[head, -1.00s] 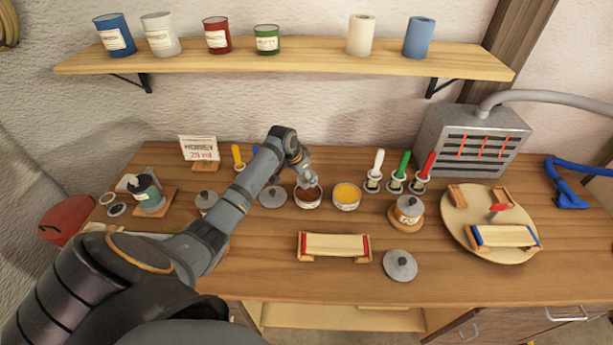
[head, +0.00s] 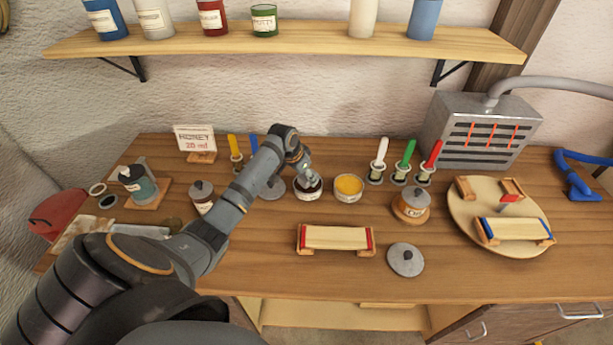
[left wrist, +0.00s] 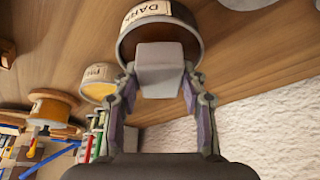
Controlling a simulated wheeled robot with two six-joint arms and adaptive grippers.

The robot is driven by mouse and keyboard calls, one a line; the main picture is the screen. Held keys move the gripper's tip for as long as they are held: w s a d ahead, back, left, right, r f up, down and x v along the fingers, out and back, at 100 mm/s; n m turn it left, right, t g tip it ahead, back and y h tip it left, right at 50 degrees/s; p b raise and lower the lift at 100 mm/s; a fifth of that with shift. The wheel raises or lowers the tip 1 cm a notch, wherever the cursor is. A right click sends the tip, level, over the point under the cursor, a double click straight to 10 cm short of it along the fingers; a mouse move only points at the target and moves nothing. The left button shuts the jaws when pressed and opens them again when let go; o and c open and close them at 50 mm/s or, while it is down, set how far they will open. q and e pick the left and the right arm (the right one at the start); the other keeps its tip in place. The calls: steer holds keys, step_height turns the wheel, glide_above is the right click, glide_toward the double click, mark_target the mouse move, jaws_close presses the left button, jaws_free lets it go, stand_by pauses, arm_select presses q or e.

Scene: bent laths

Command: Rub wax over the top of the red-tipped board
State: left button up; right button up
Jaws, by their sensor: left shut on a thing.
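The red-tipped board (head: 337,238) is a pale, bent lath lying across wooden end supports at the front middle of the bench. My left gripper (head: 309,178) is shut on a grey block (left wrist: 160,68). In the head view it is over the dark tin (head: 308,193), left of a tin of yellow wax (head: 348,187). In the left wrist view the block overlaps the mouth of that tin, labelled "DARK" (left wrist: 143,12). The gripper hides most of the tin's contents, and I cannot tell whether the block touches them. My right gripper is not in view.
A grey lid (head: 405,259) lies right of the board. A lidded tin (head: 411,204) and several coloured-handled brushes (head: 402,162) stand behind. A round turntable (head: 470,230) holds a blue-tipped board (head: 513,230) at right.

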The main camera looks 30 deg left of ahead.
arm_select(q)
steer(key=shift+f, duration=0.45)
stand_by(0.5)
steer(key=shift+f, duration=0.1)
stand_by(1.8)
step_height(320, 180, up, 7)
steer(key=p, duration=0.8)
stand_by(0.4)
